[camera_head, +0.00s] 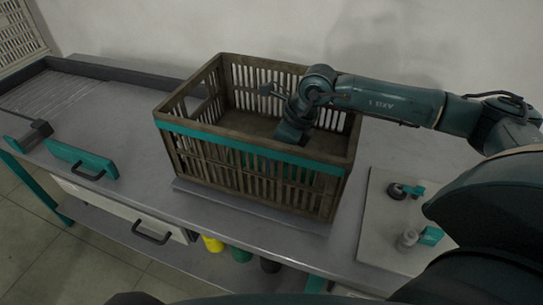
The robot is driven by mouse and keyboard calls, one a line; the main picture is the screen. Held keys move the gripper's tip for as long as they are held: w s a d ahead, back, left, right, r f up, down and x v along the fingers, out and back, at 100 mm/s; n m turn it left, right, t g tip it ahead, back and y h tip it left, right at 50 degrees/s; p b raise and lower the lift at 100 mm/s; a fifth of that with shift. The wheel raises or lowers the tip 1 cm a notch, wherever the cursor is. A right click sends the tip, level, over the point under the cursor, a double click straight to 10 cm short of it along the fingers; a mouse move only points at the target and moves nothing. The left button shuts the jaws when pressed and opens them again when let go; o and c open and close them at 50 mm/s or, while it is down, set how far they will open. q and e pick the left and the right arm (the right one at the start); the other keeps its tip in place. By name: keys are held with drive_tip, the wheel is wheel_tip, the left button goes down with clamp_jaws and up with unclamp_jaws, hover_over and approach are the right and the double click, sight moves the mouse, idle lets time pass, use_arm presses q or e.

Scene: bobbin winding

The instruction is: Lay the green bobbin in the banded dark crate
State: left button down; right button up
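The banded dark crate (262,166) stands on the bench, a brown slatted box with a teal band below its front rim. My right arm comes in from the right over the crate's right wall. My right gripper (288,128) is over or inside the crate's opening, near the front rim; its fingertips are not clear, so I cannot tell if it is open or holds anything. A green round thing (241,254), perhaps the green bobbin, shows below the bench's front edge between a yellow one and a dark one; its upper part is hidden. My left gripper is not in view.
The grey bench (135,125) is clear left of the crate. A teal handled piece (82,160) lies at its left front edge, above a white drawer (125,210). A pale plate (385,225) with small teal-and-grey fittings lies to the right. A wall stands behind.

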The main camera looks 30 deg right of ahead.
drive_tip(key=v, duration=0.9)
drive_tip(key=shift+r, duration=0.25)
